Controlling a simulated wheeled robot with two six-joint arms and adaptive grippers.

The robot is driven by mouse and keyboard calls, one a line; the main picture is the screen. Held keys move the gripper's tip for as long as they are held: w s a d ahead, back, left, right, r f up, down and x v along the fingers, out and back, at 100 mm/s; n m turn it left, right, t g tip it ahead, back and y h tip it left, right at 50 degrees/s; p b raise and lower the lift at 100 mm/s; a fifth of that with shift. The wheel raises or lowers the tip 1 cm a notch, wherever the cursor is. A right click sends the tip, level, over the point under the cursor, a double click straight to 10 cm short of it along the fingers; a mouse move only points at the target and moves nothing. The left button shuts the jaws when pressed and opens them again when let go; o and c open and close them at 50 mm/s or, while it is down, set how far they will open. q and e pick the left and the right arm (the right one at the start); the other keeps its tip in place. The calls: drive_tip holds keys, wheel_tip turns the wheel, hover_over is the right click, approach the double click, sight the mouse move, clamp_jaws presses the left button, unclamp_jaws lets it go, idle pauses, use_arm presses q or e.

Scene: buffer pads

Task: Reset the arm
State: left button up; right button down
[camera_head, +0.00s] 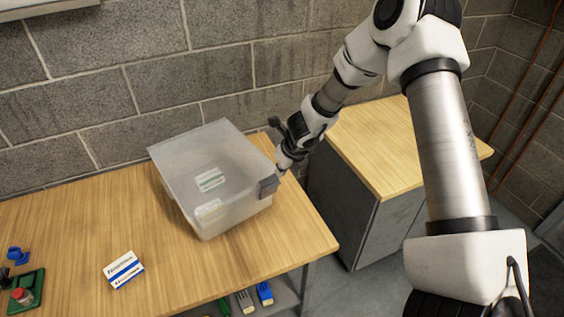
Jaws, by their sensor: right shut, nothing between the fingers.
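A translucent plastic bin (186,161) stands on the wooden table against the block wall. Two small white-labelled boxes show in it, one further up (210,179) and one lower (209,208). A dark clip (269,187) is on the bin's right corner. My right arm comes in from the right, and its gripper (283,164) is beside the bin's right rim, shut and empty. I cannot tell whether it touches the bin. A white and blue box (123,269) lies on the table left of the bin. My left gripper is out of view.
A green tray (27,291) with a small red-topped jar and a blue item (17,255) are at the table's left. A wood-topped cabinet (372,150) stands right of the table, across a gap. Brushes (264,293) show below the table's front edge.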

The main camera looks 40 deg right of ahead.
drive_tip(key=s+a+f+n+g+h+b, duration=0.15)
drive_tip(key=s+f+n+b, duration=0.25)
drive_tip(key=s+f, duration=0.4)
drive_tip(key=s+a+f+n+g+b, duration=0.35)
drive_tip(key=s+f, duration=0.35)
drive_tip(key=f, duration=0.4)
drive_tip(key=s+a+f+n+g+b, duration=0.1)
drive_tip(key=s+a+f+n+b, duration=0.2)
drive_tip(key=s+f, duration=0.5)
drive_tip(key=s+a+f+n+y, duration=0.1)
drive_tip(key=s+a+n, duration=0.2)
drive_tip(key=n, duration=0.9)
drive_tip(key=s+a+f+n+t+b, duration=0.1)
drive_tip(key=s+n, duration=0.4)
drive_tip(key=n, duration=0.8)
drive_tip(key=shift+s+a+f+y, duration=0.35)
drive_tip(key=shift+a+f, duration=0.2)
drive_tip(key=shift+a, duration=0.55)
